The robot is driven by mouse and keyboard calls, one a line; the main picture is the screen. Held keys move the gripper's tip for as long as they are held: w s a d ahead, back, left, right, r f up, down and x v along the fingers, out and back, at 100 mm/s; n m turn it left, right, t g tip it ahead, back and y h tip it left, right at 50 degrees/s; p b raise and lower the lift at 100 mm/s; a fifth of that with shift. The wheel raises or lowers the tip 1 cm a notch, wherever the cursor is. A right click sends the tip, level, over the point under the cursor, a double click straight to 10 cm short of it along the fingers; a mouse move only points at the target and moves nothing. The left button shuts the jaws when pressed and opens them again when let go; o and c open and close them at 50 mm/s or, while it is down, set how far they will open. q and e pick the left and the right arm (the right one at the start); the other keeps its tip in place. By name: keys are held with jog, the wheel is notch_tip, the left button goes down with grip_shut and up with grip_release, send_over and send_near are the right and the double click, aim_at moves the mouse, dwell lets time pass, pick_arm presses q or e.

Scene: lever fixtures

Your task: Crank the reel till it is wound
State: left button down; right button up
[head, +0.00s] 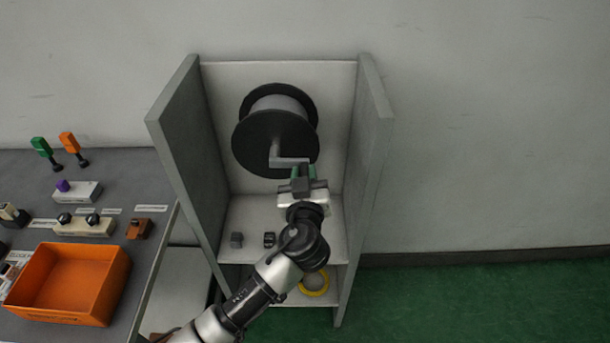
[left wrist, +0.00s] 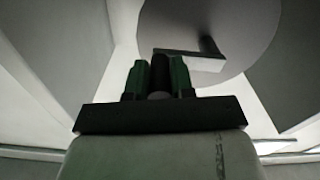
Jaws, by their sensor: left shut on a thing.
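The reel (head: 262,142) is a black-flanged spool with a grey drum, mounted at the back of a grey open cabinet in the head view. Its grey crank arm (head: 290,162) points right from the hub. My left gripper (head: 303,174) is at the outer end of the crank arm, with green fingers. In the left wrist view the fingers (left wrist: 160,75) are shut around a dark cylindrical crank handle (left wrist: 160,68). The reel's flange (left wrist: 215,30) fills the upper part there. The handle is mostly hidden by the gripper in the head view. My right gripper is not in view.
The cabinet's side walls (head: 190,150) stand close on both sides of the reel. Small dark blocks (head: 237,240) sit on its shelf, and a yellow ring (head: 314,283) lies lower. A table with an orange bin (head: 72,282) stands to the left.

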pick_arm(q)
jog(key=shift+f+m+b, duration=0.6)
jog(key=shift+f+b, duration=0.05)
jog(key=shift+b, duration=0.3)
jog(key=shift+a+f+m+b, duration=0.1)
jog(key=shift+f+m+b, duration=0.2)
jog(key=shift+m+b, duration=0.3)
jog(key=shift+a+f+m+b, duration=0.25)
jog(key=shift+f+m, duration=0.25)
jog(key=shift+m, duration=0.6)
jog(key=shift+a+f+m+b, duration=0.25)
jog(key=shift+f+m, duration=0.2)
jog(key=shift+m, duration=0.65)
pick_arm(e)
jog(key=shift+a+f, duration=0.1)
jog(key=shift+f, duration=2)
